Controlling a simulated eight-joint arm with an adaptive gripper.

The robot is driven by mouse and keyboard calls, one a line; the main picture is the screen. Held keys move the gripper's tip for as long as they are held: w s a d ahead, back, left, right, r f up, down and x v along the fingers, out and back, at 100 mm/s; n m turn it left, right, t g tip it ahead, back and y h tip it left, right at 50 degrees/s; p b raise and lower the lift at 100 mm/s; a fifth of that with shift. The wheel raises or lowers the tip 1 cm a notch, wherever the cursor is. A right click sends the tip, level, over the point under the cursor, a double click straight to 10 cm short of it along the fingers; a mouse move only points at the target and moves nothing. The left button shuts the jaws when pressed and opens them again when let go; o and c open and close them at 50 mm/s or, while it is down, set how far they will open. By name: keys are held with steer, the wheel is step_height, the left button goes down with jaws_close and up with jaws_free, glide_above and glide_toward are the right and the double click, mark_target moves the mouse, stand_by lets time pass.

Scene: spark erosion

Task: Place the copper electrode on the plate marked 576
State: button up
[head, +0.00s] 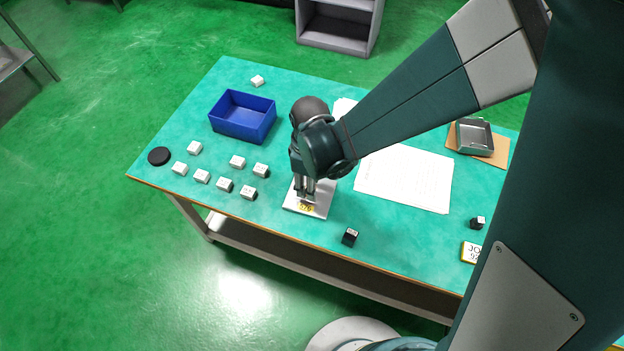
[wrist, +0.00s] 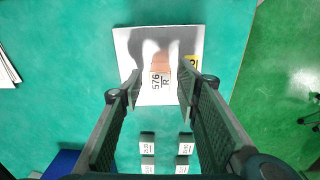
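The plate (head: 320,205) is a pale metal square near the table's front edge with a yellow tag reading 576. It also shows in the wrist view (wrist: 128,45), where the tag is at its right side. The copper electrode (wrist: 161,64) is a small orange-brown block with a white label reading 576 R. It appears to stand on the plate, between my fingers. My gripper (head: 306,196) is low over the plate, pointing down. In the wrist view my gripper (wrist: 158,82) is open, with a gap on each side of the electrode. In the head view the fingers hide the electrode.
Several small labelled blocks (head: 237,162) stand left of the plate, near a blue bin (head: 243,134) and a black disc (head: 158,156). A dark block (head: 350,237) stands right of the plate. Papers (head: 405,180) and a metal tray (head: 474,150) lie farther right.

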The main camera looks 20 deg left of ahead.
step_height(320, 180, up, 10)
steer(key=p, duration=0.1)
steer(key=shift+r+p, duration=0.2)
steer(key=shift+p, duration=0.1)
stand_by(0.8)
steer(key=w+d+r+m+t+y, duration=0.15)
steer(key=d+r+m, duration=0.35)
steer(key=d, duration=0.5)
steer(key=w+d+r+m+t, duration=0.2)
steer(key=w+d+r+m, duration=0.1)
steer(key=d+r, duration=0.55)
steer(key=s+d+r+m+t, duration=0.1)
steer(key=s+d+m, duration=0.1)
steer(key=d, duration=0.5)
steer(key=s+d+r+m+t+h, duration=0.1)
steer(key=d+r+m, duration=0.1)
steer(key=d+m, duration=0.2)
steer(key=s+d+r+m+t, duration=0.1)
steer(key=d+m, duration=0.3)
steer(key=d, duration=0.7)
steer(key=shift+s+r+t, duration=0.35)
steer(key=shift+s+r, duration=0.4)
steer(key=shift+s, duration=0.1)
